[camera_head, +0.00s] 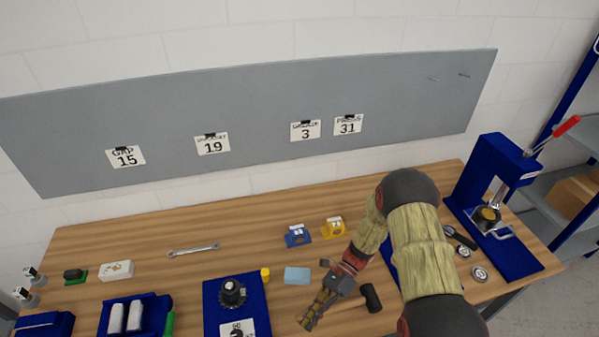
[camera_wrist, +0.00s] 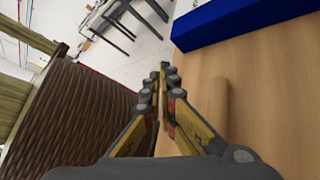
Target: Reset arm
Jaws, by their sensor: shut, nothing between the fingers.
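My gripper (camera_head: 306,321) is near the front of the wooden table (camera_head: 190,232) in the head view, a little above or close to its top. Its fingers are together with nothing between them. The wrist view also shows my gripper (camera_wrist: 162,72) with its fingertips closed and pointing past the table's edge. My arm reaches in from the right side of the head view and hides part of the table behind it.
A light blue block (camera_head: 297,275) and a black cylinder (camera_head: 371,298) lie near my gripper. A blue press (camera_head: 490,180) with a red handle stands at the right. A blue stand (camera_head: 252,296) is left of my gripper. A wrench (camera_head: 193,249) lies farther back.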

